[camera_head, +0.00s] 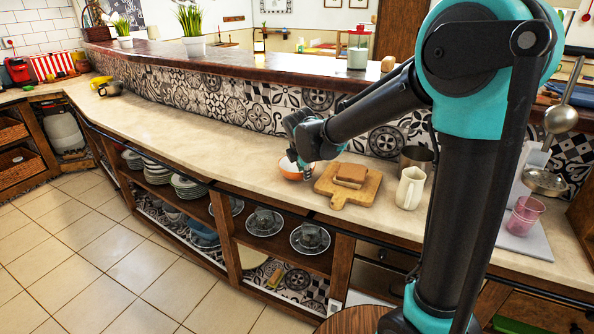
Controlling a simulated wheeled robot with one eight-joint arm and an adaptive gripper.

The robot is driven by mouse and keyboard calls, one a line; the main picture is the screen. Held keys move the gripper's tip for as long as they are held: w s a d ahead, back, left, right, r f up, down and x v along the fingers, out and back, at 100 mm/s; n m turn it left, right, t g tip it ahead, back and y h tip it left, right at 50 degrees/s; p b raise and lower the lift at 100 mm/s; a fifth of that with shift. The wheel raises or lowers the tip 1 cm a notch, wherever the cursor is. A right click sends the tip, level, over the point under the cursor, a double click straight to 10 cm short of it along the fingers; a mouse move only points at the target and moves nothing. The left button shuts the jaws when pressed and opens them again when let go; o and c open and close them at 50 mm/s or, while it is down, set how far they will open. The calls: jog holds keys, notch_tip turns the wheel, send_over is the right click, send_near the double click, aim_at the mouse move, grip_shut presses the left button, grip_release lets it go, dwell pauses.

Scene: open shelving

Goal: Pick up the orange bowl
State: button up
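The orange bowl (290,172) sits on the beige counter, left of a wooden cutting board. Its inside looks pale and its outer side orange. My gripper (302,162) is at the bowl, over its right side, and hides part of it. The fingers are small and dark here, so I cannot tell whether they are open or shut, or whether they touch the bowl.
A cutting board (347,190) with a brown block (350,174) lies right of the bowl. A cream pitcher (410,188) and a pink cup (523,216) stand further right. A tiled wall (225,98) rises behind. The counter (190,130) to the left is clear.

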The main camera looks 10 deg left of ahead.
jog(key=shift+x, duration=1.45)
grip_shut()
